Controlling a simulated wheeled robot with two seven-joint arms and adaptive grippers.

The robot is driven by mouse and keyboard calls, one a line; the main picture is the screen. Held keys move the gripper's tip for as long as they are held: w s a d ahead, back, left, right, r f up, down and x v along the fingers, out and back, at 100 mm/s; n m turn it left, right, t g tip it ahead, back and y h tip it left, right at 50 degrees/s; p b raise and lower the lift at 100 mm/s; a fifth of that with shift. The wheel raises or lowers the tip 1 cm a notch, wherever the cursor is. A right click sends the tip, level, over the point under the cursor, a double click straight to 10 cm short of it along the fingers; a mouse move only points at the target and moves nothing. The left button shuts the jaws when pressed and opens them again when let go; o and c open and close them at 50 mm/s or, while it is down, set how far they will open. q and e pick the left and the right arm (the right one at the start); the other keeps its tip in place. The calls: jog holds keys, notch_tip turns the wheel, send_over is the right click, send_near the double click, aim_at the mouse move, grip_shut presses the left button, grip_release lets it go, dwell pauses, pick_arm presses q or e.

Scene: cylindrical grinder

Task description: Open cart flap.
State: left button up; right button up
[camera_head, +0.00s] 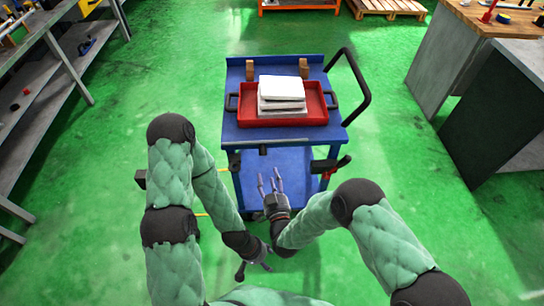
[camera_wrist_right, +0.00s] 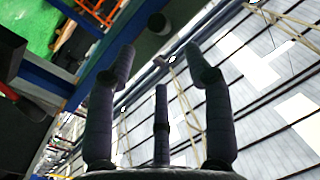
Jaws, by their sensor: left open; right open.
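The blue cart (camera_head: 229,131) stands ahead of me in the head view. Below its top, a blue surface (camera_head: 296,163) shows between the posts; I cannot tell whether it is the flap or a lower shelf. My right gripper (camera_head: 271,182) is in front of this surface, with fingers spread, pointing at the cart. In the right wrist view its fingers (camera_wrist_right: 160,75) are open with nothing between them, and a blue cart part (camera_wrist_right: 45,75) shows at left. My left gripper (camera_head: 250,268) is lower down, nearer my body, open and apart from the cart.
A red tray (camera_head: 248,117) with a white stack (camera_head: 281,92) lies on the cart top. A black handle (camera_head: 359,83) rises at its right. Shelves (camera_head: 60,70) stand at left and a workbench (camera_head: 500,20) at right. Green floor is clear on both sides.

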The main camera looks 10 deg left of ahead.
aim_at(265, 148)
jog(key=b+x, duration=0.2)
jog(key=x, duration=0.8)
jog(key=shift+w+b, duration=0.15)
jog(key=shift+b, duration=0.25)
